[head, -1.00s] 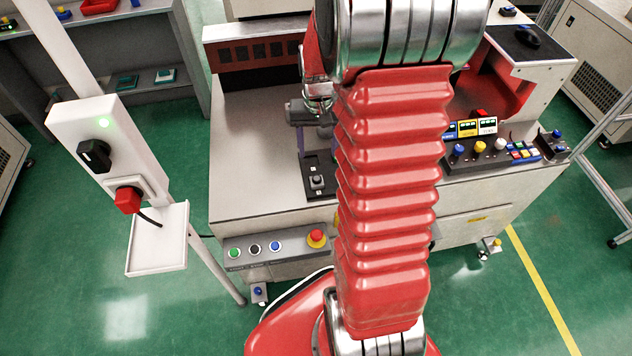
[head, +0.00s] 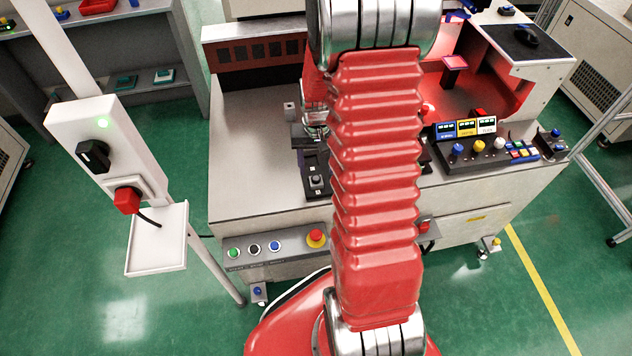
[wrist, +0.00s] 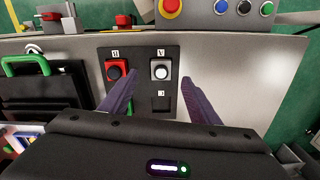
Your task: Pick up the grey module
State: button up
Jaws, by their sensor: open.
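The grey module (wrist: 160,72), with a pale round button, sits in a dark plate (wrist: 146,53) on the bench in the wrist view. It also shows in the head view (head: 316,182), left of my red arm. My gripper (wrist: 158,78) is open, with its two purple fingers apart and nothing between them. An empty-looking square slot (wrist: 160,103) is below the grey module.
A black case with a green handle (wrist: 28,65) stands left in the wrist view. A button panel with a red emergency stop (head: 316,238) is on the bench front. A button console (head: 480,147) stands right. The bench top left of the plate (head: 245,170) is clear.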

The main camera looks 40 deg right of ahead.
aim_at(316, 178)
jog(key=shift+w+f, duration=0.15)
jog(key=shift+f, duration=2.4)
jog(key=shift+c, duration=0.2)
jog(key=c, duration=1.2)
notch_tip(316, 178, up, 10)
jog(key=shift+w+a+r, duration=0.1)
jog(key=shift+a, duration=0.15)
